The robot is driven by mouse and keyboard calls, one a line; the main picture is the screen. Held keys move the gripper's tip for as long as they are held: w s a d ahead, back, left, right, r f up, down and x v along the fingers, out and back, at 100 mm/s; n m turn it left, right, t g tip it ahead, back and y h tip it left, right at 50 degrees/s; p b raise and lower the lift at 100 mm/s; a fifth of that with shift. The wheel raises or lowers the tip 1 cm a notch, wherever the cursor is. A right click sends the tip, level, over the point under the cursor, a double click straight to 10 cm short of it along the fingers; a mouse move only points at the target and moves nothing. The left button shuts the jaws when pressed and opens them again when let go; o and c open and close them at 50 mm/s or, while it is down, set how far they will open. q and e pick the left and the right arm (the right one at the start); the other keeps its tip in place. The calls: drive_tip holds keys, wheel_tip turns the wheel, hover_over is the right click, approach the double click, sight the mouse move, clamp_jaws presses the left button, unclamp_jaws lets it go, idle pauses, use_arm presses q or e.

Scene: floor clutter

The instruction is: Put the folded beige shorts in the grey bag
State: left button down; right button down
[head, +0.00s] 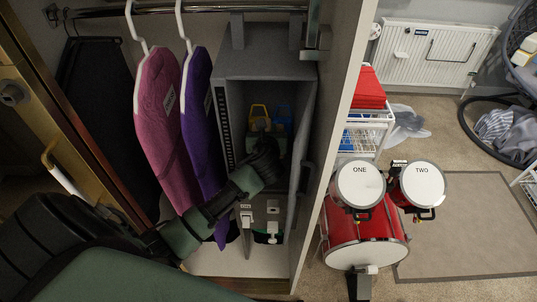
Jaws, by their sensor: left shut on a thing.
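My left arm reaches from the lower left into the open wardrobe. Its dark gripper (264,155) is inside the shadowed opening of a grey box-shaped unit (265,58) under the rail. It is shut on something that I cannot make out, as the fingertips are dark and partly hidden. A yellow thing (259,112) and a blue thing (281,115) show just beyond it. I cannot clearly identify the folded beige shorts or the grey bag. My right gripper is not in view.
Pink (160,125) and purple (199,115) garments hang close to my left arm. The wardrobe's side panel (337,130) stands right of the unit. Outside are a red drum kit (366,240), a white rack (372,135) with red folded cloths (369,90), and a radiator (437,52).

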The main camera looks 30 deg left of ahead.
use_arm(q)
wheel_tip(320, 180, down, 8)
drive_tip(key=shift+w+r+b, duration=0.1)
drive_tip(key=shift+r+b, duration=0.1)
drive_tip(key=shift+b, duration=0.25)
drive_tip(key=shift+f+b, duration=0.4)
drive_tip(key=shift+f, duration=1.65)
drive_tip(key=shift+f, duration=0.1)
drive_tip(key=shift+f, duration=0.15)
drive_tip(key=c, duration=1.3)
unclamp_jaws()
drive_tip(key=shift+o, duration=0.2)
